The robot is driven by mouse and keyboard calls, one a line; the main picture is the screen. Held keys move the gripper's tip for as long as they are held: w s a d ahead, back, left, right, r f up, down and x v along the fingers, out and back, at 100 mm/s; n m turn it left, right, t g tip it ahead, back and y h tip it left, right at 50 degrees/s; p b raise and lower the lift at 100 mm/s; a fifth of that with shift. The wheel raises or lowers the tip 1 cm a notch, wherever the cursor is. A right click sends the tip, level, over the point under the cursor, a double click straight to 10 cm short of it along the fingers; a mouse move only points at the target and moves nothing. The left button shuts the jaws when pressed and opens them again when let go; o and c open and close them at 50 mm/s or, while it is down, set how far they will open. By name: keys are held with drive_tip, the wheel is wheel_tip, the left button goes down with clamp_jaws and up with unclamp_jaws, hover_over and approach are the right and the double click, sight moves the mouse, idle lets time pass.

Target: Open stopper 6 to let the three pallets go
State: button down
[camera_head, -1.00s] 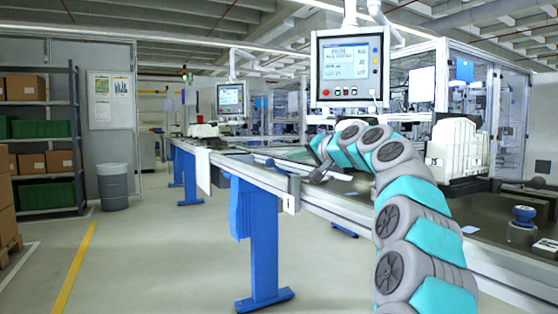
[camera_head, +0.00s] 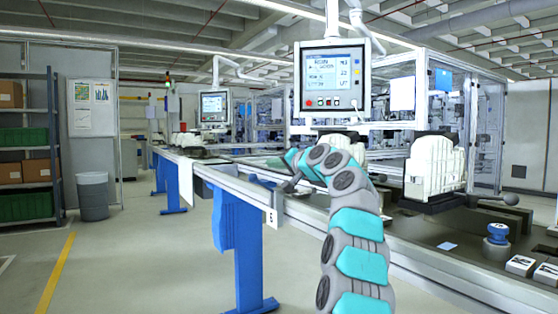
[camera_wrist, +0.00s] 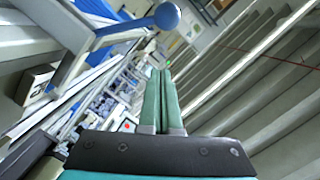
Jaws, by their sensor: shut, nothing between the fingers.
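My gripper (camera_head: 287,187) is at the near edge of the conveyor line, just above a white label that appears to read 6 (camera_head: 270,217). In the wrist view its two green fingers (camera_wrist: 160,85) are together with nothing between them. I cannot tell whether this lever is stopper 6. A white block-like load (camera_head: 434,168) sits on a dark base on the line, right of my arm. Three pallets cannot be clearly made out.
A monitor panel (camera_head: 332,78) hangs above the line, with a second one (camera_head: 214,107) farther back. A blue-topped post (camera_head: 497,233) and a dark ball-ended lever (camera_head: 510,199) are at right. A blue support leg (camera_head: 248,255) stands below. The floor (camera_head: 140,260) at left is clear.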

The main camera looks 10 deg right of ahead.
drive_tip(key=shift+w+a+f+p, duration=0.3)
drive_tip(key=shift+w+a, duration=0.2)
drive_tip(key=shift+a, duration=0.2)
drive_tip(key=shift+w+a+f+p, duration=0.25)
drive_tip(key=shift+w+a, duration=0.2)
drive_tip(key=shift+a, duration=0.2)
drive_tip(key=shift+s+a+f+b, duration=0.5)
drive_tip(key=shift+s+f+b, duration=0.2)
